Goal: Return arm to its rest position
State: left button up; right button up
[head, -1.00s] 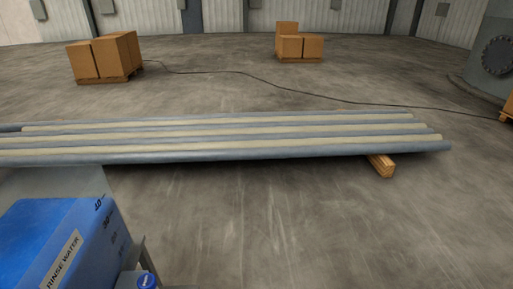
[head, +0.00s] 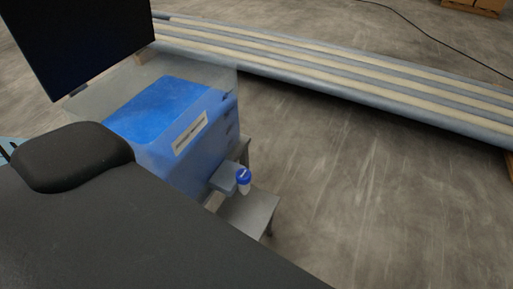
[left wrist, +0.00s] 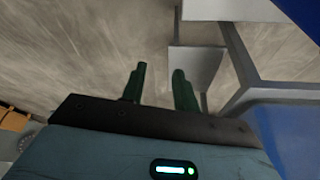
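My left gripper (left wrist: 159,78) shows in the left wrist view with its two dark green fingers apart and nothing between them. The floor and grey metal stand parts show beyond the fingers. In the head view a large dark arm link, which looks like mine, fills the lower left and covers part of the scene. Neither gripper shows in the head view, and my right gripper is in no view.
A blue tank (head: 165,110) stands beside the dark link. A small blue-capped bottle (head: 243,181) is by a low grey stand (head: 247,211). A dark panel (head: 85,35) is at upper left. Long pipes (head: 350,75) lie behind; floor at right is clear.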

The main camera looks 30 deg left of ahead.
pick_arm(q)
jog(key=shift+w+d+f+t+h+p, duration=0.1)
jog(key=shift+w+d+f+t+h, duration=0.15)
jog(key=shift+w+f+t, duration=0.45)
jog(key=shift+w+d+f+t+h+p, duration=0.15)
jog(key=shift+w+d+f+t, duration=0.3)
jog(key=shift+t, duration=0.5)
jog(key=shift+w+d+f+t+h+p, duration=0.1)
jog(key=shift+w+f+t+h, duration=0.1)
jog(key=shift+w+f+t, duration=0.4)
jog(key=shift+s+t, duration=0.2)
jog(key=shift+t, duration=0.05)
